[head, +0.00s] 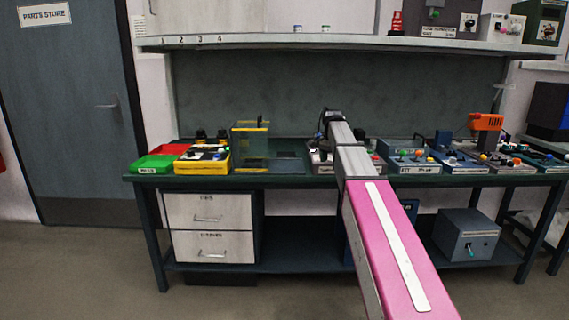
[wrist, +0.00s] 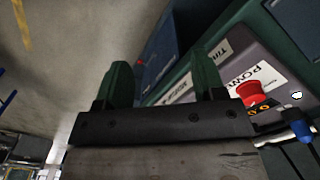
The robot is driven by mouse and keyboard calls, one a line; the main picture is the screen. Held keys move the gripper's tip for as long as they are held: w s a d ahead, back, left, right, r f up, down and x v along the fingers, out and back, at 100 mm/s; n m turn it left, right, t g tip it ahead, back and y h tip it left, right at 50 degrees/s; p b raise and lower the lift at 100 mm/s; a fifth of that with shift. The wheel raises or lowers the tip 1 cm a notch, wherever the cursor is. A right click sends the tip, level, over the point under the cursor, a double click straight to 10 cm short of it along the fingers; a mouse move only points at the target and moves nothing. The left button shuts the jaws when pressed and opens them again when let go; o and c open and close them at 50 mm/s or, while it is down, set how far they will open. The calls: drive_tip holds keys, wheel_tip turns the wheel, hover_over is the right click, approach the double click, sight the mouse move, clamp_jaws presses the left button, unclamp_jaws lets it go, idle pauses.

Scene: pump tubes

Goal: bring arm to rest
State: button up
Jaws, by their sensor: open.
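My arm (head: 385,235), pink and grey, reaches forward from the bottom right to the middle of the workbench in the head view. My gripper (wrist: 163,85) shows in the wrist view with two green fingers spread apart and nothing between them. In the head view the gripper end is small and dark near the back of the bench, and its fingers cannot be made out. In the wrist view a grey panel with a red button (wrist: 252,94) lies just right of the fingers. Whether the fingers touch it cannot be told.
The workbench (head: 285,176) carries a green tray (head: 151,165), a yellow box (head: 203,160), a yellow-edged clear guard (head: 250,143) and several control boxes, including a blue one (head: 413,162). A shelf (head: 330,41) runs above. Drawers (head: 208,212) stand below left. The floor at left is clear.

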drive_tip(key=s+f+n, duration=1)
drive_tip(key=s+f, duration=2.1)
drive_tip(key=f, duration=0.3)
drive_tip(key=shift+s+f, duration=0.3)
drive_tip(key=shift+f, duration=0.05)
drive_tip(key=shift+a, duration=0.1)
